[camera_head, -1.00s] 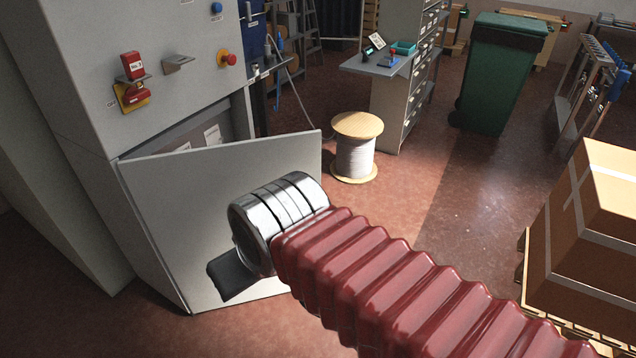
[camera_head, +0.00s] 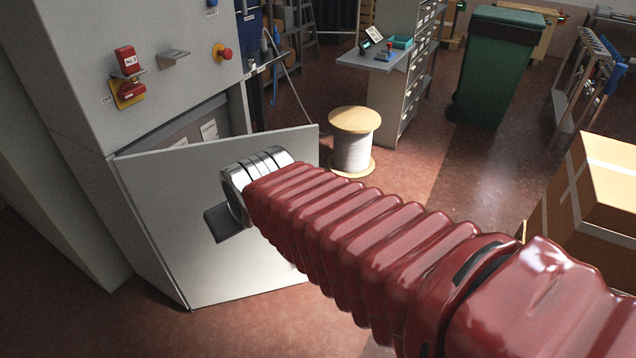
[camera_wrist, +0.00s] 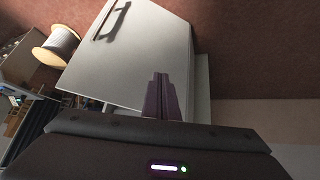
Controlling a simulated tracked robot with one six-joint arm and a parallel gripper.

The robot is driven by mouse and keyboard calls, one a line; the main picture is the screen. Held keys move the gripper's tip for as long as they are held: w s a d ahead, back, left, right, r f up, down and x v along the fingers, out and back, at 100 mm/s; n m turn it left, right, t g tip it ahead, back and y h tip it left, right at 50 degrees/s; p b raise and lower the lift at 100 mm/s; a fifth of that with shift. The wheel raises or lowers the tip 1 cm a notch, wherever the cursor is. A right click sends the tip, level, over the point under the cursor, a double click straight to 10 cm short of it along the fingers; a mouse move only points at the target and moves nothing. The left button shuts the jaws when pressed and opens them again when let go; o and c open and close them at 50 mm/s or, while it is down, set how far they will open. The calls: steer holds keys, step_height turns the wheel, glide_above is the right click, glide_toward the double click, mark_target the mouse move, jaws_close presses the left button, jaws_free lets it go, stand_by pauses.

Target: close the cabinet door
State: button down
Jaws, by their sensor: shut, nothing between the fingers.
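The pale grey cabinet door (camera_head: 160,230) stands open, swung out from the lower part of the tall grey cabinet (camera_head: 75,75). Its hinged edge is at the left in the head view, and its free edge is at the right. The door also fills the upper middle of the wrist view (camera_wrist: 140,55), with its bar handle (camera_wrist: 112,20) near the top. My gripper (camera_wrist: 160,78) is shut and empty, its fingertips in front of the door panel. I cannot tell whether they touch it. In the head view my arm and wrist hide the fingers and part of the door.
A wooden cable reel (camera_head: 355,122) stands beyond the door's free edge. A taped cardboard box (camera_head: 600,185) is at the right. A green bin (camera_head: 495,70) and a drawer unit (camera_head: 405,90) stand farther back. Red floor lies clear between the reel and the box.

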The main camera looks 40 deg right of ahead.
steer(key=w+d+f+m+t+h, duration=0.1)
steer(key=w+d+f, duration=0.3)
steer(key=w+d, duration=0.25)
steer(key=w+d+f+t+h, duration=0.1)
steer(key=w+d+f+t, duration=0.1)
steer(key=w+d+f, duration=0.35)
steer(key=w+d+f+m+t+h, duration=0.1)
steer(key=w+d+f, duration=0.1)
steer(key=w+d, duration=0.65)
steer(key=s+d+f+m+t+h, duration=0.1)
steer(key=s+d+f+t, duration=0.1)
steer(key=s+d+f, duration=0.2)
steer(key=s+d+f+m+t+h, duration=0.1)
steer(key=s+d+f+t+h, duration=0.1)
steer(key=d+f, duration=0.8)
step_height(320, 180, down, 3)
steer(key=shift+s+d+f+t, duration=0.2)
steer(key=shift+s+d+t, duration=0.25)
steer(key=shift+s, duration=0.65)
steer(key=shift+a, duration=0.1)
steer(key=x, duration=1.4)
steer(key=shift+r, duration=0.1)
steer(key=shift+w, duration=0.1)
